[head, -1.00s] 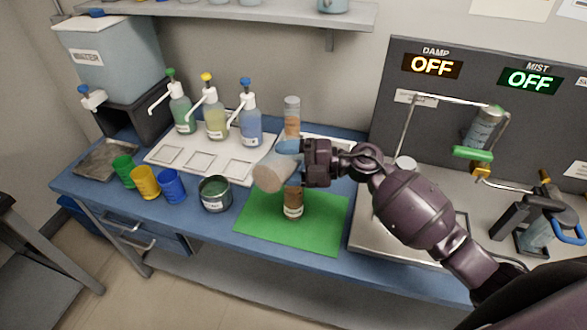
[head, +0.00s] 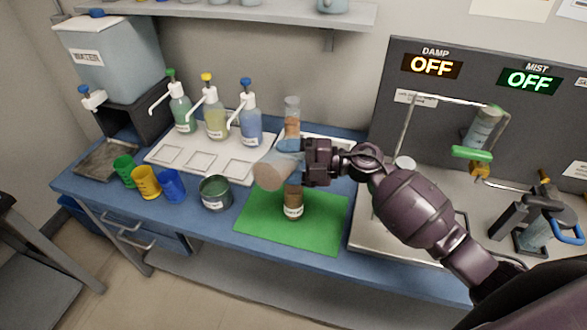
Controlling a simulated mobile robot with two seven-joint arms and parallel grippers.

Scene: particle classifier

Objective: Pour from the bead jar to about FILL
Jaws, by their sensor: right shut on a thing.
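My right gripper (head: 305,160) is shut on a wide, see-through jar (head: 271,171), held tilted above the green mat (head: 325,225). The jar shows tan content toward its lower-left end and a bluish part by the fingers. Behind it an upright clear tube with brown content shows above the jar (head: 292,121). A brown-filled, labelled lower part (head: 293,203) shows below it on the mat. The held jar hides the stretch between, so I cannot tell whether these are one vessel. No falling beads can be made out. My left gripper is not in view.
Green, yellow and blue cups (head: 146,182) stand further left. The mat's front right is clear. A metal rig (head: 480,130) stands at right.

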